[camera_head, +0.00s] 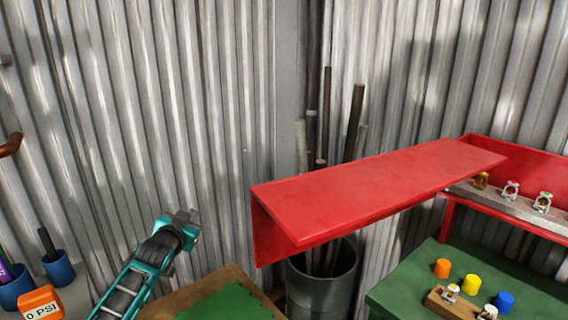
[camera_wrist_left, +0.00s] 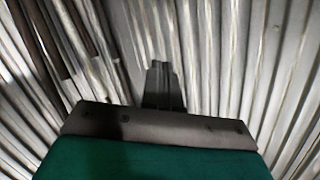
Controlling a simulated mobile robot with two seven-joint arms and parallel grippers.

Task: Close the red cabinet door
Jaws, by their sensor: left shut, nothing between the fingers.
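The red cabinet (camera_head: 540,160) stands at the right with its inside showing. Its red door (camera_head: 380,190) appears open, a long flat panel reaching out toward the left, with a short face turned down at its left end. My left gripper (camera_head: 182,219) is at the lower left of the head view, apart from the door, with a clear gap between them. It is shut and empty. Its fingers also show in the left wrist view (camera_wrist_left: 163,82), against corrugated metal wall. My right gripper is not in view.
A grey bin (camera_head: 322,285) with several upright pipes stands under and behind the door. A green table (camera_head: 420,275) with coloured caps is at the right. Blue cups (camera_head: 58,267) and an orange "0 PSI" block (camera_head: 42,303) are at the lower left. Corrugated wall stands behind.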

